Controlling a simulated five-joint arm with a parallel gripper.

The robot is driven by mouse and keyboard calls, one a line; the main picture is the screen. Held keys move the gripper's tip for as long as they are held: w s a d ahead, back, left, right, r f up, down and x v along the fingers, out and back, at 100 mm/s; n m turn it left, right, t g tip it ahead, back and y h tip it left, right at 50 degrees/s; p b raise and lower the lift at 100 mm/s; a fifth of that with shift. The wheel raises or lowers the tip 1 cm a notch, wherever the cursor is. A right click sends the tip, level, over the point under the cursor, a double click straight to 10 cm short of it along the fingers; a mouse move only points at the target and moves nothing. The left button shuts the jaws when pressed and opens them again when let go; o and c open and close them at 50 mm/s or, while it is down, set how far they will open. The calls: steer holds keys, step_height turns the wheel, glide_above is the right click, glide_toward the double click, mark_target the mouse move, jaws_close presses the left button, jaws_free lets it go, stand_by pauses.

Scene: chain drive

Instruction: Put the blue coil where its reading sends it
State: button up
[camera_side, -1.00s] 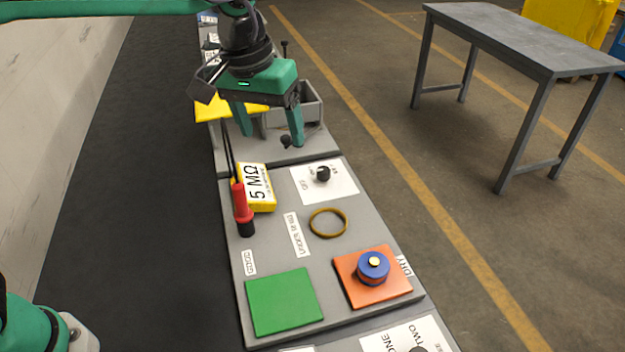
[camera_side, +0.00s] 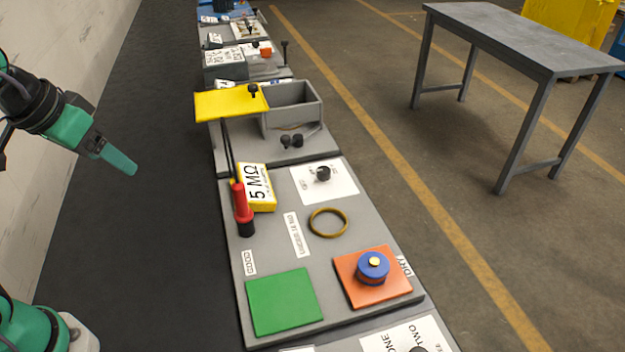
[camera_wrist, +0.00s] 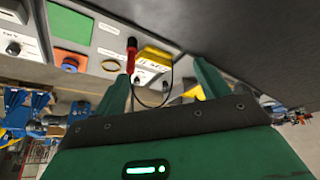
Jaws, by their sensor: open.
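The blue coil (camera_side: 373,267), with a pale top, sits on the orange pad (camera_side: 398,288) labelled DRY; the coil also shows in the wrist view (camera_wrist: 70,65). A yellow meter (camera_side: 257,187) reads 5 MΩ. A red and black probe (camera_side: 242,207) stands beside it, with dark leads. The green pad (camera_side: 284,302) is bare, with a label reading GOOD by it. A label strip (camera_side: 297,234) beginning UNDER lies between; its figure is hard to read. My gripper (camera_side: 122,162) is open and empty, left of the bench and far from the coil; its two fingers show in the wrist view (camera_wrist: 160,85).
A brass-coloured ring (camera_side: 328,223) lies mid-board, below a white plate with a black knob (camera_side: 323,173). Behind stand a grey open box (camera_side: 293,101) and a raised yellow panel (camera_side: 228,103). More stations line the bench. The dark strip (camera_side: 150,230) left of the bench is clear.

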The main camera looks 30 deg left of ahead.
steer(key=shift+s+a+f, duration=0.45)
steer(key=shift+s+f, duration=0.1)
steer(key=shift+s, duration=0.2)
steer(key=shift+s+a+f, duration=0.4)
steer(key=shift+s+f, duration=0.1)
steer(key=shift+s, duration=0.25)
